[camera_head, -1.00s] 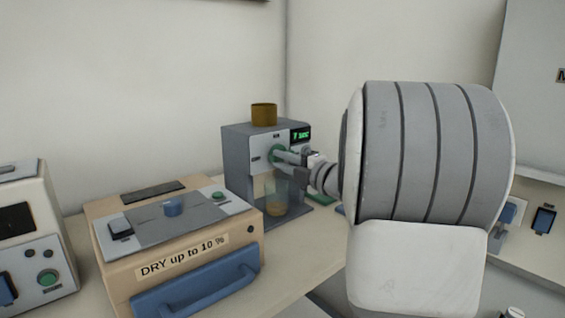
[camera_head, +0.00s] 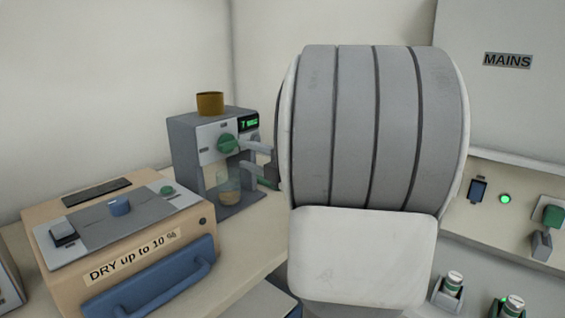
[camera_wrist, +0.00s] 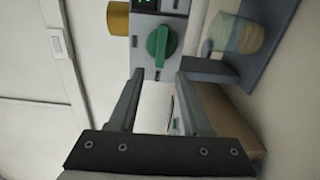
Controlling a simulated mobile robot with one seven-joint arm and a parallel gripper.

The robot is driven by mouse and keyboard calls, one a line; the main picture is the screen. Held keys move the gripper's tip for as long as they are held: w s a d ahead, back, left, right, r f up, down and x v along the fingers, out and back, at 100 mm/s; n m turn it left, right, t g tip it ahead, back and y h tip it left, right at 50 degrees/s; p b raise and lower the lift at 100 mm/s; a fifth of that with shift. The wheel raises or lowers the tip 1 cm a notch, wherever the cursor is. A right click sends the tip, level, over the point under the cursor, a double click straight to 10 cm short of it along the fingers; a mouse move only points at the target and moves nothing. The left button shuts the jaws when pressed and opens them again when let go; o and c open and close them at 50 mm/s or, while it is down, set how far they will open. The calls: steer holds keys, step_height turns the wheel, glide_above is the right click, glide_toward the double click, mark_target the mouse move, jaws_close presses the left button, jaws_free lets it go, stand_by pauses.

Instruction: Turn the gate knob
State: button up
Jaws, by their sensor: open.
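The green gate knob (camera_head: 228,144) is on the front panel of the grey dispenser machine (camera_head: 183,146). In the wrist view the knob (camera_wrist: 158,46) has a raised bar grip and shows beyond my fingertips, roughly between their lines. My gripper (camera_wrist: 157,75) is open and empty, its two fingers apart on either side, pointing at the panel. In the head view my gripper (camera_head: 247,154) is just right of the knob, apart from it, and my arm hides most of it.
A clear cup (camera_head: 228,184) with tan contents stands below the knob in the machine. A brown container (camera_head: 210,103) sits on its top. A beige box labelled DRY up to 10 % (camera_head: 130,260) is at front left. A MAINS panel (camera_head: 508,60) is at right.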

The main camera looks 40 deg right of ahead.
steer(key=s+d+p, duration=0.1)
steer(key=s, duration=1)
steer(key=shift+s+d+p, duration=0.15)
steer(key=shift+d+p, duration=0.15)
steer(key=shift+p, duration=0.05)
